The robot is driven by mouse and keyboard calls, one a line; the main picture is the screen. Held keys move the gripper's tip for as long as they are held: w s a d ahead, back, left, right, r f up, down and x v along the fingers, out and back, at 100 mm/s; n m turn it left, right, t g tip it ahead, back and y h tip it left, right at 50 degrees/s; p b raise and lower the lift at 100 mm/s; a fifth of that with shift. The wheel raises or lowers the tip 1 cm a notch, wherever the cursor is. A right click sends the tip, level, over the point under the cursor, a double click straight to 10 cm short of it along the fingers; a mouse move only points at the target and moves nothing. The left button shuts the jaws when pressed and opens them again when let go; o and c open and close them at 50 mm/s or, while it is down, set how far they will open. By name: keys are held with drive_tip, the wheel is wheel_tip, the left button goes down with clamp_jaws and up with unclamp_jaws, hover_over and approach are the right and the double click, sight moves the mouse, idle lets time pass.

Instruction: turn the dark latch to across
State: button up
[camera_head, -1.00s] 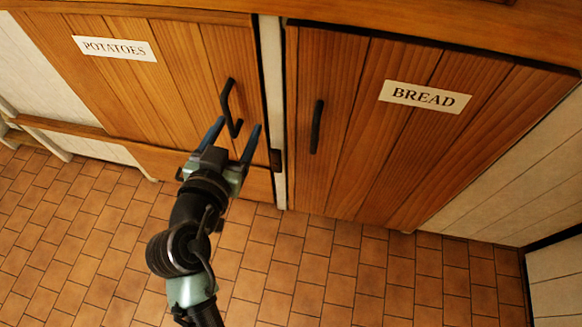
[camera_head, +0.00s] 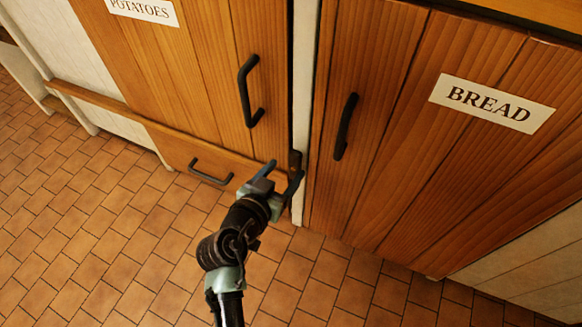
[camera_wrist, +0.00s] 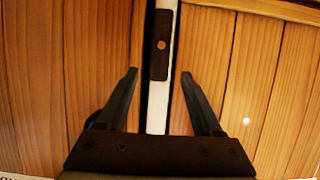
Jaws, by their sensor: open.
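The dark latch (camera_head: 296,162) is a small upright bar on the white post between the two wooden doors. In the wrist view the latch (camera_wrist: 161,45) stands along the post, with a round brass-coloured pivot at its middle. My gripper (camera_head: 282,175) is open, with its fingers pointing at the post just below and around the latch's lower end. In the wrist view my gripper (camera_wrist: 159,74) has one finger on each side of that lower end, with gaps left and right. I cannot tell how far the fingertips are from the latch in depth.
The POTATOES door (camera_head: 190,60) with its black handle (camera_head: 247,92) is on the left. The BREAD door (camera_head: 420,130) with its handle (camera_head: 345,126) is on the right. A lower drawer handle (camera_head: 211,172) sits left of my gripper. The tiled floor (camera_head: 120,220) is clear.

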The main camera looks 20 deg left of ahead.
sight(294, 161)
drive_tip(key=shift+b+x, duration=0.55)
drive_tip(key=shift+x, duration=1.45)
clamp_jaws()
